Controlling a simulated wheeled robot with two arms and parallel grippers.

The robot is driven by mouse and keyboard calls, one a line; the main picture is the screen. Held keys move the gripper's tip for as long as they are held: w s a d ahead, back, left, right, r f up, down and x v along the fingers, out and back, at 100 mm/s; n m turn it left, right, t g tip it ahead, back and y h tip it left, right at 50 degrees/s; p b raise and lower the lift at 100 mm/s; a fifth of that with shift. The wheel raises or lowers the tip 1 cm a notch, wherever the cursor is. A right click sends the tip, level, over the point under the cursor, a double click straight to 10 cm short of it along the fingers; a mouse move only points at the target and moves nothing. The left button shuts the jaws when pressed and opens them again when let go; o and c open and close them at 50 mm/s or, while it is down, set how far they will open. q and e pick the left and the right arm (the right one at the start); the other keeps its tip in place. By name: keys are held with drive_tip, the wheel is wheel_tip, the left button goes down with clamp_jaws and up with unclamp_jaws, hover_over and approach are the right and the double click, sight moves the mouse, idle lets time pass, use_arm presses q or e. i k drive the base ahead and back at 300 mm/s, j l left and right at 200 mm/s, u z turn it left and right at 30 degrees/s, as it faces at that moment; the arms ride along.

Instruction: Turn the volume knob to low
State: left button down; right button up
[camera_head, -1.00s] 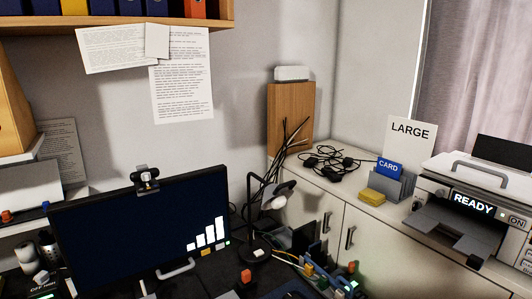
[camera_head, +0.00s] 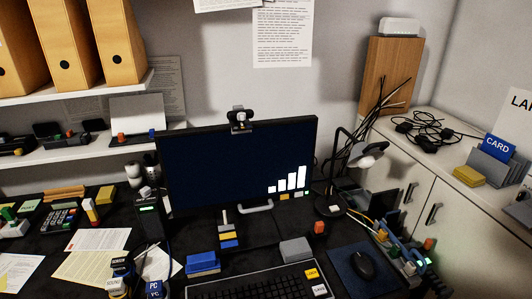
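A dark upright box (camera_head: 149,222) with a small green-lit strip stands left of the monitor. A pale grey knob-like piece (camera_head: 146,193) sits on its top; I cannot tell for sure that it is the volume knob, or its setting. The monitor (camera_head: 235,165) shows several white bars (camera_head: 291,179) rising to the right, with small coloured marks below. A black piece labelled SOUND (camera_head: 121,264) is at the bottom left, beside a blue-cabled piece labelled PC (camera_head: 154,288). Neither of my grippers is in view.
A keyboard (camera_head: 250,284), a blue block (camera_head: 203,262) and a grey block (camera_head: 295,250) lie before the monitor. A mouse (camera_head: 362,264) rests on a dark mat at the right. Papers (camera_head: 97,239) and a calculator (camera_head: 59,217) cover the left desk. Cables (camera_head: 425,128) lie on the cabinet.

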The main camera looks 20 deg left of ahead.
sight(145, 192)
drive_tip(key=u, duration=1.45)
